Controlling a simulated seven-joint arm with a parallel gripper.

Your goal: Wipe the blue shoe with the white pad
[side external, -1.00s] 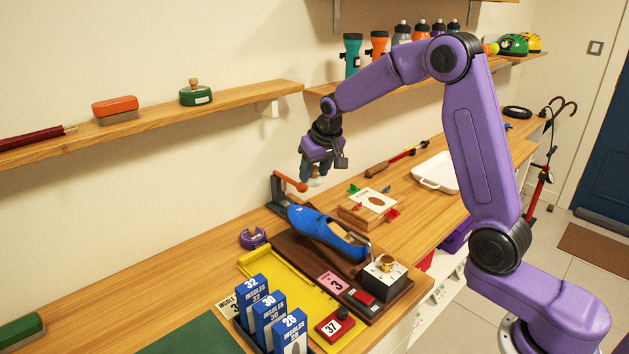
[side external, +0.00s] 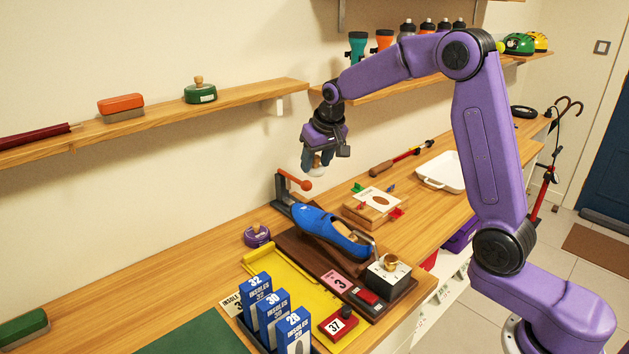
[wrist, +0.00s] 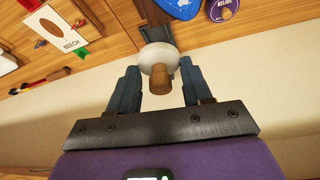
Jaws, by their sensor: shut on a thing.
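The blue shoe (side external: 322,227) sits on a dark wooden stand on the bench in the side external view. Its toe also shows at the top of the wrist view (wrist: 178,6). My gripper (side external: 317,166) is above and behind the shoe's toe, apart from it. In the wrist view, my gripper (wrist: 162,80) is shut on the white pad (wrist: 158,58), which has a wooden knob (wrist: 159,79) between the fingers. In the side external view the white pad (side external: 317,172) is small and partly hidden by the fingers.
An orange-tipped lever (side external: 295,180) stands beside the shoe's toe, just below my gripper. A wooden block with an oval sample (side external: 372,205) is to the right. A wall shelf (side external: 240,100) is at left.

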